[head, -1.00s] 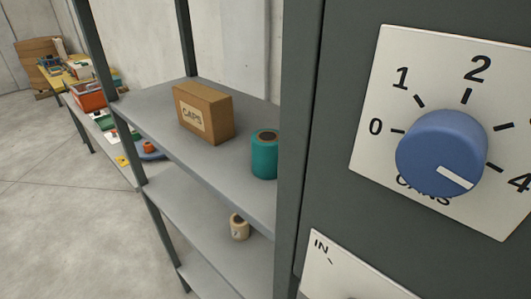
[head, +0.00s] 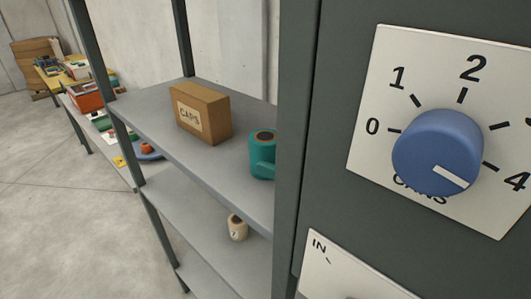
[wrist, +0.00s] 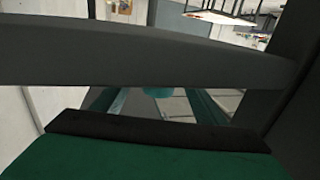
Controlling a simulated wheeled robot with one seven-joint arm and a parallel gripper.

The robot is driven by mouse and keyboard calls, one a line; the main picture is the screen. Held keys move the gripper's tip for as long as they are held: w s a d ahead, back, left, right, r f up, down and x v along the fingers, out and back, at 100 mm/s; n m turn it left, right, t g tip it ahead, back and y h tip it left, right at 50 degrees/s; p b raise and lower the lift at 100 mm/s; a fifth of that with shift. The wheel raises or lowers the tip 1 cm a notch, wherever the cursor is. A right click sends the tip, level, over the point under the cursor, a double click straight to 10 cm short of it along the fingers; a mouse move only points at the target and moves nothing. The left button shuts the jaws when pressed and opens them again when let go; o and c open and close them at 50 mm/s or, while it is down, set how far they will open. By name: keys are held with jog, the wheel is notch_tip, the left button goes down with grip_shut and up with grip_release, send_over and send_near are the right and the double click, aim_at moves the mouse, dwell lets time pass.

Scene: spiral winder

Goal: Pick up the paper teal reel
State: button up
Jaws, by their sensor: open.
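The teal reel (head: 264,142) stands upright on the upper shelf, right of the CAPS box, with its right side cut off by the dark cabinet. A teal piece juts across its lower front in the head view; it may be a fingertip of mine, but I cannot tell for sure. In the wrist view a bit of teal, likely the reel (wrist: 158,92), shows below a dark bar. My gripper (wrist: 160,104) is open, with a teal-edged finger on each side of that bit. The bar and a green surface hide most of the view, so contact cannot be told.
The CAPS box (head: 202,112) stands left of the reel on the grey shelf (head: 150,108). A cream reel (head: 237,228) is on the shelf below. The cabinet (head: 345,215) with a blue knob (head: 437,152) blocks the right. Open floor (head: 60,220) lies left.

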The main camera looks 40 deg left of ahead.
aim_at(264, 150)
jog(key=a, duration=0.4)
jog(key=shift+s+a+f, duration=0.2)
jog(key=shift+s+f, duration=0.05)
jog(key=shift+s, duration=0.15)
jog(key=c, duration=1.2)
jog(key=shift+r, duration=0.15)
